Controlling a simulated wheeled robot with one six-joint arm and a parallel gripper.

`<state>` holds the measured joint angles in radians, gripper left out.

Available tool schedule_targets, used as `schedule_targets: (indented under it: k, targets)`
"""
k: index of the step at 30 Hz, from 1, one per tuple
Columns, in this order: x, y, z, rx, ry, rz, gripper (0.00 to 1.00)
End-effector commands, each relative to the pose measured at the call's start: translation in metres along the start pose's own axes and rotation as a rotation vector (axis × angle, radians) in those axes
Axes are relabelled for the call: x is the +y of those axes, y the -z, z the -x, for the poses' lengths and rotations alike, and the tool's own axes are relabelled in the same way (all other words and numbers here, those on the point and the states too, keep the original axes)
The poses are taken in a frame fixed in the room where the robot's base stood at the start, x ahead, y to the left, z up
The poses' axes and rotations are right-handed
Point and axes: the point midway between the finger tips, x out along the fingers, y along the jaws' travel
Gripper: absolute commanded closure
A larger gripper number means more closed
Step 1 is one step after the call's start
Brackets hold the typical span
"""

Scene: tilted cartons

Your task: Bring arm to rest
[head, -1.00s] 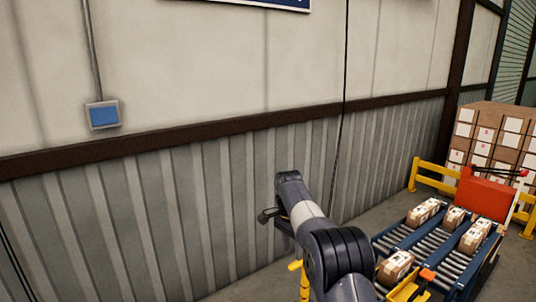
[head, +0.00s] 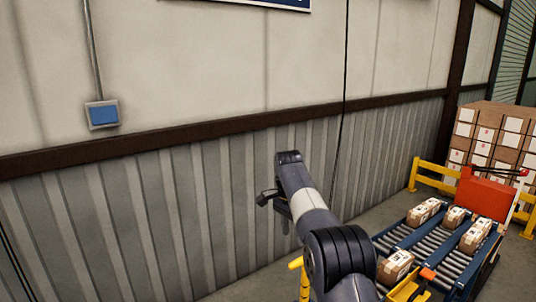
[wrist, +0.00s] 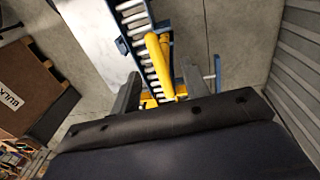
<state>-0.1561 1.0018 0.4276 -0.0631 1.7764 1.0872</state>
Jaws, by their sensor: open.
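My gripper (wrist: 159,80) shows in the wrist view as two dark, spread fingers with nothing between their tips. Beyond the fingers, apart from them, are a yellow post and a roller conveyor. In the head view my arm (head: 318,215) reaches up and forward in front of the ribbed wall. Its far end is near the wall in the picture, and the fingers are hard to make out there.
A blue roller conveyor (head: 435,237) with several cartons (head: 397,265) stands at the right. Yellow rails (head: 437,183) and a red panel (head: 483,196) are behind it. A brown box marked BULK (wrist: 30,85) lies left in the wrist view. Ribbed wall (head: 130,220) runs along the left.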

Motion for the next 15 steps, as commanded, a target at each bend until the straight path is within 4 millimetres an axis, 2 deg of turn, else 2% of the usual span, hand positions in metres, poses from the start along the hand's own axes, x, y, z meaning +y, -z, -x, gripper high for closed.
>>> schedule_targets:
  k: [3, 9, 15]
  targets:
    - [-0.001, 0.000, -0.024, -0.007, -0.012, 0.000, 0.56]
    - [-0.002, 0.000, -0.060, -0.015, -0.026, 0.000, 0.56]
    - [-0.003, 0.001, -0.079, -0.018, -0.030, 0.000, 0.56]
